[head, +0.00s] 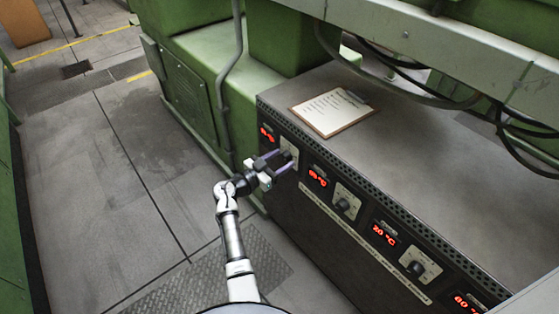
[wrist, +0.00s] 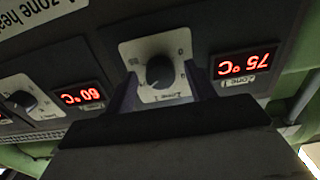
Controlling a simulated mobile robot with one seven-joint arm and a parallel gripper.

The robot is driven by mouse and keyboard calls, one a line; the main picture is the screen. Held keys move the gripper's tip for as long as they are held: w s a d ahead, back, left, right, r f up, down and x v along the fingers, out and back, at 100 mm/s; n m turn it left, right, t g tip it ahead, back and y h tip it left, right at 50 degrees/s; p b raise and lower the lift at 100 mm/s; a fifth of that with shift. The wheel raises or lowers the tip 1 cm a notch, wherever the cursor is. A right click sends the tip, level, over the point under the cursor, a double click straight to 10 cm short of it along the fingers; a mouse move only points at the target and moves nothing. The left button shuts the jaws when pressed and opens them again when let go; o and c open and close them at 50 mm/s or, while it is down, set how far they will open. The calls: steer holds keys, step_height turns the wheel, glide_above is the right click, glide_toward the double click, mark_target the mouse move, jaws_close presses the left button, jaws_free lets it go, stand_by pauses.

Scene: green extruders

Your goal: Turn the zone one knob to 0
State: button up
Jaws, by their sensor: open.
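The zone one knob (wrist: 160,72) is a dark round knob on a pale square dial plate (wrist: 148,50). It sits beside a red display reading 75 °C (wrist: 247,66), upside down in the wrist view. In the head view the knob (head: 288,155) is partly hidden by my gripper (head: 279,161). In the wrist view my gripper (wrist: 163,92) has one finger on each side of the knob, apart and empty. Whether the fingers touch the knob is unclear. The direction the knob points is too dark to read.
More knobs (head: 345,203) and red displays (head: 385,233) run along the sloping panel to the right. A clipboard (head: 333,111) lies on the cabinet top (head: 430,150). A grey pipe (head: 222,90) and green machine (head: 195,90) stand left. The tiled floor (head: 120,200) is open.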

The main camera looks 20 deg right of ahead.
steer(key=c, duration=1)
